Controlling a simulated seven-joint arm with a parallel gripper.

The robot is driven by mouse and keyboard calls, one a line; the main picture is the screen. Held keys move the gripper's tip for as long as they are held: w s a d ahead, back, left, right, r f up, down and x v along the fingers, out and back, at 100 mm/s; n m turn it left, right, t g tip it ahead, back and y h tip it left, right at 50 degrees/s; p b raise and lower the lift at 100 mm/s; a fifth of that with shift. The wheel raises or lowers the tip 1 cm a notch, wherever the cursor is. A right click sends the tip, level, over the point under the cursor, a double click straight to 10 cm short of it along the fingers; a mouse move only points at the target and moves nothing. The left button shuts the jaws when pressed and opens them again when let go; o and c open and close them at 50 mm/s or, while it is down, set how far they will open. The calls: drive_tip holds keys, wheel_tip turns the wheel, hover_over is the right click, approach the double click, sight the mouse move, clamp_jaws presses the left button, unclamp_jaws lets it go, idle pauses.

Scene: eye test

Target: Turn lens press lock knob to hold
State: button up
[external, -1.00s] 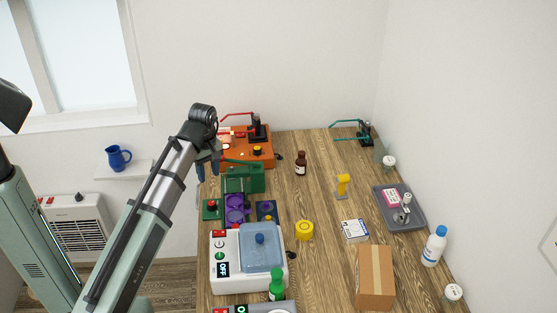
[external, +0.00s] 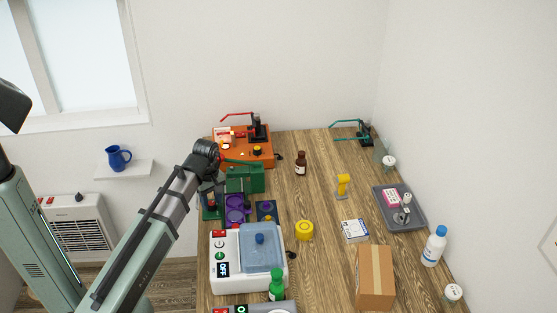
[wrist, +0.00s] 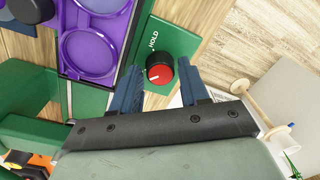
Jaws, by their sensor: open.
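The lock knob (wrist: 160,70) has a red cap and a black skirt. It sits on a green plate (wrist: 178,38) with the word HOLD printed beside it. A short white mark on the cap points left in the wrist view, not at HOLD. My gripper (wrist: 158,68) is open, with its blue fingers on either side of the knob; whether they touch it I cannot tell. In the external view my gripper (external: 210,190) is low over the small green block (external: 211,213), hiding its knob. The green press (external: 243,179) stands just behind, with the purple tray (external: 236,222) beside the block.
An orange station (external: 262,160) with a red arm stands behind the press. A white machine (external: 222,285) with a blue lid is in front. A dark blue pad (external: 266,217) and a yellow round piece (external: 304,230) lie to the right. The middle of the table is mostly clear.

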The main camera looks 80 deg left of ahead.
drive_tip(key=shift+f, duration=0.25)
drive_tip(key=shift+c, duration=0.2)
drive_tip(key=c, duration=0.7)
